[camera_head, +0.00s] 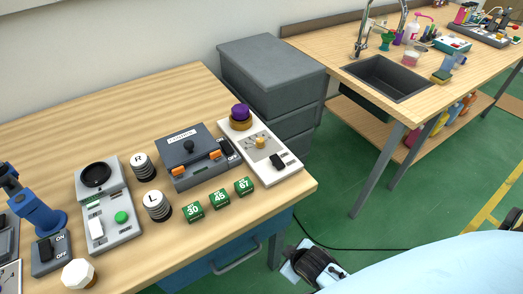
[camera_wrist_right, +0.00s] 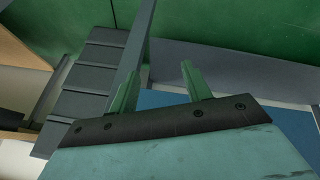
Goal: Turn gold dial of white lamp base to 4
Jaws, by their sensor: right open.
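The white lamp base (camera_head: 252,162) lies on the right end of the wooden table in the head view. It has a gold dial (camera_head: 261,142) with dark marks around it, a purple knob on a gold ring (camera_head: 240,118) behind it, and a black switch (camera_head: 279,161) in front. The dial's number is too small to read. My right gripper (camera_wrist_right: 160,82) is open and empty in the right wrist view, its two fingers apart. The wrist view shows neither dial nor lamp base, so the gripper is away from them. My left gripper is not in view.
Left of the lamp base stand a grey box (camera_head: 190,158) with orange latches, green number blocks (camera_head: 219,199), and white cylinders marked R (camera_head: 143,166) and L (camera_head: 157,205). Grey drawers (camera_head: 273,85) stand behind. Another table with a sink (camera_head: 388,78) is at right.

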